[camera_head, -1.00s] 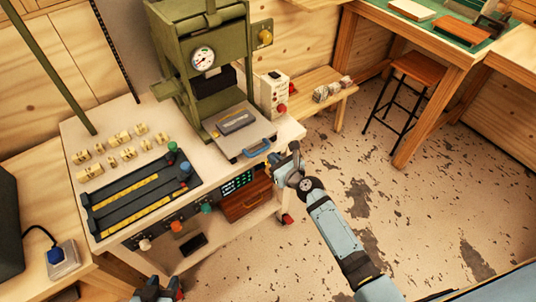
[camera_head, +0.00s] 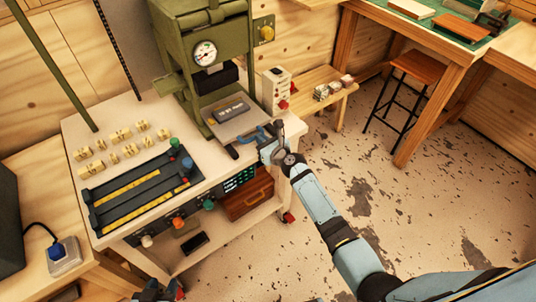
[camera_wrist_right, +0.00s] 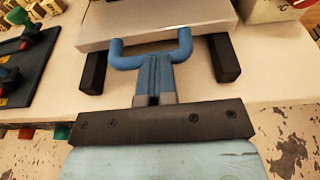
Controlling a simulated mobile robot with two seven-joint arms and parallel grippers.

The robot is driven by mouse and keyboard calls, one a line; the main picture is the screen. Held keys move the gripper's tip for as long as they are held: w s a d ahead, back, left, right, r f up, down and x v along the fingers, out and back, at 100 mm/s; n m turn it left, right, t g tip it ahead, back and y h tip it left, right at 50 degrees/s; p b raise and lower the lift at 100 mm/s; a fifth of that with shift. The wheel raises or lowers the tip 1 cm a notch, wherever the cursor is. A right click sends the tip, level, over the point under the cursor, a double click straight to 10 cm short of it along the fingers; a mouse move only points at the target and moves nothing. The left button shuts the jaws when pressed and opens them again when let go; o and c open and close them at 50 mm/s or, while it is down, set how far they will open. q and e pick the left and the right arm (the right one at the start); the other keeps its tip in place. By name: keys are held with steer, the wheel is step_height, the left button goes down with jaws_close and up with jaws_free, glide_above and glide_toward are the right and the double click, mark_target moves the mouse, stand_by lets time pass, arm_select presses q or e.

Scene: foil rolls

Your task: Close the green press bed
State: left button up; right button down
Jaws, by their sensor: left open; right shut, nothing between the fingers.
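The green press (camera_head: 205,25) stands at the back of the white bench. Its bed, a flat grey plate (camera_head: 213,128) with a dark block (camera_head: 230,111) on it, sits low between the uprights, with its front part sticking out. The bed's blue U-shaped handle (camera_head: 250,137) faces me. My right gripper (camera_head: 265,146) is shut and empty, its fingertips at the handle. In the right wrist view the closed fingers (camera_wrist_right: 154,66) lie against the middle of the handle (camera_wrist_right: 128,59), below the plate edge (camera_wrist_right: 150,35). My left gripper (camera_head: 160,291) is open at the bottom edge, far from the press.
Dark rails (camera_wrist_right: 92,72) stick out on both sides of the handle. A white control box (camera_head: 275,90) stands right of the press. A dark tray with yellow strips (camera_head: 135,190) and several small yellow blocks (camera_head: 113,135) lie left on the bench.

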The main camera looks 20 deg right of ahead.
mark_target(250, 128)
steer(key=x, duration=0.2)
steer(key=b+x, duration=0.1)
steer(key=x, duration=0.1)
steer(key=r+x, duration=0.1)
steer(key=x, duration=0.2)
steer(key=shift+w+r, duration=0.1)
steer(key=shift+w, duration=0.1)
arm_select(q)
step_height(250, 128, down, 2)
steer(key=shift+f, duration=0.15)
arm_select(e)
steer(key=shift+a+r, duration=0.1)
steer(key=shift+r, duration=0.05)
